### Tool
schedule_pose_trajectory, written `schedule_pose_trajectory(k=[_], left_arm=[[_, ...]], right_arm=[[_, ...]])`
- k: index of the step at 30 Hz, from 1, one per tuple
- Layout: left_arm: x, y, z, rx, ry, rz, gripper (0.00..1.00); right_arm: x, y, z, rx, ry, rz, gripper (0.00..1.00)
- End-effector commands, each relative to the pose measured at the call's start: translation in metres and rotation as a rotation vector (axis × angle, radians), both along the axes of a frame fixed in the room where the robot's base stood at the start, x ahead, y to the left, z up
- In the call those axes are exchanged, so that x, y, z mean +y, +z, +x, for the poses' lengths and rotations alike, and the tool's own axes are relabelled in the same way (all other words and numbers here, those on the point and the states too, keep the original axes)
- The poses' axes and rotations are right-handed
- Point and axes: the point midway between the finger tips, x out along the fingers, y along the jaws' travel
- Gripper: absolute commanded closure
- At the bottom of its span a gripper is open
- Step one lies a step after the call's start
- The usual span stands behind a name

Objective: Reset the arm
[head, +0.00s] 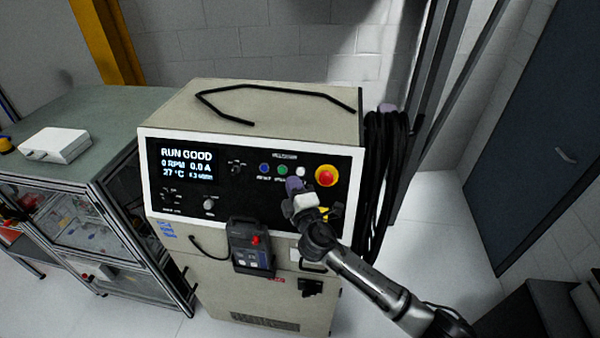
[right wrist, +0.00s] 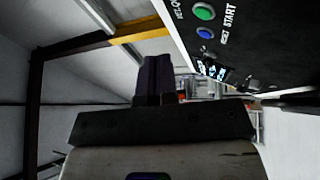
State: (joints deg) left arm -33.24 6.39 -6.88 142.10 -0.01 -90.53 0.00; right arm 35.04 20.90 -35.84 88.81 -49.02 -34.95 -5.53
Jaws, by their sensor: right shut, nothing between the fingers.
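My right arm reaches up from the lower right in the head view. Its gripper (head: 294,186) is in front of the control panel, just below the row of buttons. In the right wrist view the purple fingers (right wrist: 154,78) are together with nothing between them. The panel (head: 222,208) has a lit display (head: 187,163) reading RUN GOOD and 0 RPM. A blue button (head: 264,168), a green button (head: 282,169) and a white one (head: 300,172) sit left of a red mushroom button (head: 326,176). I cannot tell whether the fingertips touch the panel. My left gripper is not in view.
A pendant (head: 250,249) with a red button hangs on the cabinet front. Black cables (head: 385,160) hang at the cabinet's right side. A green-topped bench (head: 90,120) with a white box (head: 55,145) stands at left.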

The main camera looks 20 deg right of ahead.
Motion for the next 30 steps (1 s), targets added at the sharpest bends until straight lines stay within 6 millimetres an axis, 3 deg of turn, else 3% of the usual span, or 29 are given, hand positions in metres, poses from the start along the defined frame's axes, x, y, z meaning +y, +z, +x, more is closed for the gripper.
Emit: schedule_pose_trajectory(k=[13,20,23,30], left_arm=[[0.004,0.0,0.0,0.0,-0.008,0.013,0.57],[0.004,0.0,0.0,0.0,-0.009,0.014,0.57],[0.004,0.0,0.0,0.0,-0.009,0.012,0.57],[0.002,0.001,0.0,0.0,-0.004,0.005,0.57]], right_arm=[[-0.001,0.0,0.0,0.001,-0.005,0.009,1.0],[-0.028,-0.012,-0.003,0.081,-0.169,0.137,1.0],[-0.032,-0.005,-0.016,0.136,-0.234,0.276,1.0],[-0.031,0.038,-0.064,0.269,-0.286,0.651,1.0]])
